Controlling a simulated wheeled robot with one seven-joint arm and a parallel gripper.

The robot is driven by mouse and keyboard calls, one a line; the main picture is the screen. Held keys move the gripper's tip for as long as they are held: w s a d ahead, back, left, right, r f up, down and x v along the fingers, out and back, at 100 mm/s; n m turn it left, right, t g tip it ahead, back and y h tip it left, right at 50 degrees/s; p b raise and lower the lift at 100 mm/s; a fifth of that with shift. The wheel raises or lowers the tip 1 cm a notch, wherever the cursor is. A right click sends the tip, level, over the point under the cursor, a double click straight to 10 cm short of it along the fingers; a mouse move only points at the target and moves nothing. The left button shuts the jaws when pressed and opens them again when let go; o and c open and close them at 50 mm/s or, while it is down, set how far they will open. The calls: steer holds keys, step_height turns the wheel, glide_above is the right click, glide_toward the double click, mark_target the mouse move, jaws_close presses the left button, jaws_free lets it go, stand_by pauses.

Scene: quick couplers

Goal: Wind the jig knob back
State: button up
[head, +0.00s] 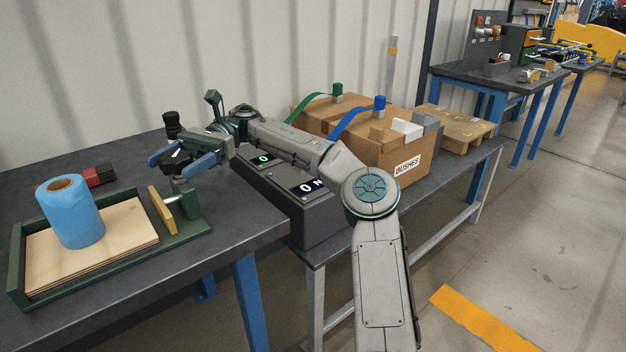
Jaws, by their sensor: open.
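The dark green jig (105,264) lies on the left bench, with a stack of light wooden boards (130,232) inside. Its yellow clamp plate (162,210) stands at the right end, apart from the boards. A green bracket stands just right of the plate. A black lobed knob (177,160) shows above the bracket, between the blue fingers of my gripper (181,163). My gripper is open and reaches in from the right. I cannot tell whether either finger touches the knob. Part of the screw is hidden.
A blue roll (72,212) stands on the boards. A red and dark grey item (98,175) lies behind the jig. A black upright item (171,122) shows behind my gripper. A grey console (300,212) and a cardboard box labelled BUSHES (345,128) stand right of the bench.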

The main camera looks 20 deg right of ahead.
steer(key=m+t+y+b, duration=0.1)
steer(key=m+t+b, duration=0.1)
steer(key=m+t+y+b, duration=0.1)
steer(key=t, duration=0.2)
steer(key=m+t+y+b, duration=0.2)
steer(key=shift+s+f+m+t+b, duration=0.1)
steer(key=shift+f+m+t+b, duration=0.2)
steer(key=shift+t+b, duration=0.1)
steer(key=m+t+b, duration=0.2)
steer(key=t, duration=0.2)
steer(key=m+t+b, duration=0.3)
steer(key=t, duration=0.1)
steer(key=shift+r, duration=0.1)
steer(key=m+t+h+b, duration=0.1)
steer(key=t, duration=0.1)
steer(key=m+t+b, duration=0.1)
steer(key=m+t, duration=0.1)
steer(key=shift+s+r+t+h, duration=0.1)
steer(key=shift+r+t+h, duration=0.05)
steer(key=shift+t+h, duration=0.25)
steer(key=m+t+h, duration=0.4)
steer(key=t, duration=0.1)
steer(key=shift+m, duration=0.3)
steer(key=shift+r+m+t+h+p, duration=0.15)
steer(key=shift+m+t+h+p, duration=0.45)
steer(key=shift+m+t+h, duration=0.7)
steer(key=shift+m+h+p, duration=0.6)
steer(key=shift+h+p, duration=0.65)
steer(key=shift+h, duration=0.15)
